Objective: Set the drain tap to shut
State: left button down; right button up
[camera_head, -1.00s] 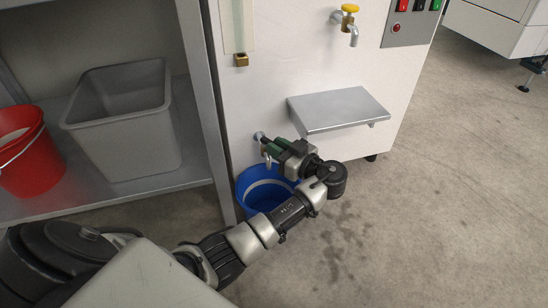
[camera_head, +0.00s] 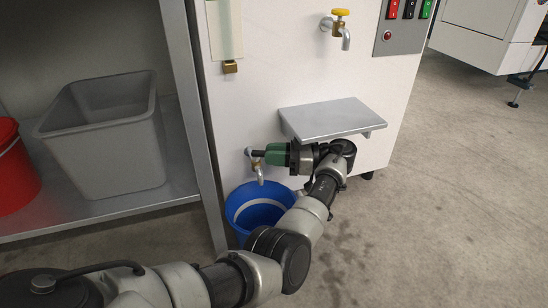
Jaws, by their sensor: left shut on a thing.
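The drain tap (camera_head: 257,174) is a small metal tap low on the white machine front, its spout pointing down over a blue bucket (camera_head: 240,213). My left gripper (camera_head: 261,154), with green parts, reaches it from the right, lying nearly level. It is shut on the drain tap's handle. The fingers hide most of the handle, so its exact angle is hard to tell. No stream of water shows at the spout. My right gripper is not in view.
A grey metal ledge (camera_head: 332,118) juts out just above my left wrist. Higher up is another tap with a yellow handle (camera_head: 341,12). A shelf at left holds a grey bin (camera_head: 105,150) and a red bucket (camera_head: 14,175). The floor at right is clear, with damp spots.

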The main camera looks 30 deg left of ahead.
pick_arm(q)
jog(key=shift+g, duration=0.3)
jog(key=c, duration=1)
grip_release()
jog(key=shift+c, duration=0.2)
